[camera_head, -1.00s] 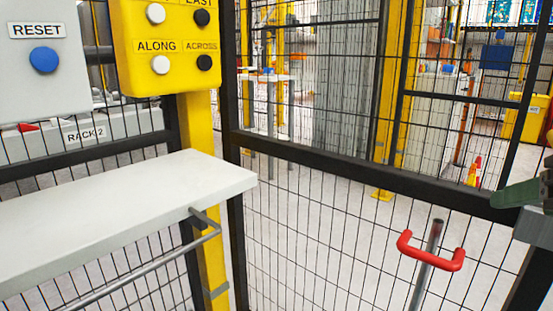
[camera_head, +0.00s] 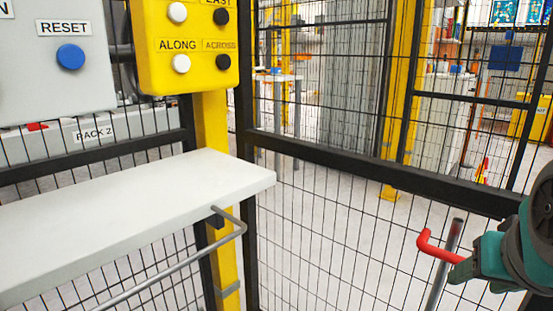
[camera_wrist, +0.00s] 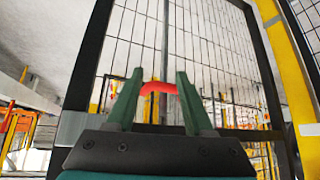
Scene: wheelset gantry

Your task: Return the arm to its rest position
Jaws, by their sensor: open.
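My gripper (camera_wrist: 158,76) shows in the wrist view with its two dark green fingers spread apart. A red handle (camera_wrist: 158,88) shows in the gap between them; I cannot tell how far beyond the fingers it lies. In the head view my teal and dark arm reaches in from the right edge. It covers the right part of the red handle (camera_head: 436,250), which is fixed on a grey post (camera_head: 452,240). I see nothing held in the fingers.
A black mesh fence (camera_head: 330,155) crosses the view. At left are a white shelf (camera_head: 130,210) with a grey rail (camera_head: 170,265), a yellow button box (camera_head: 188,45) and a grey panel with a blue RESET button (camera_head: 70,57). A yellow post (camera_head: 212,130) stands behind the shelf.

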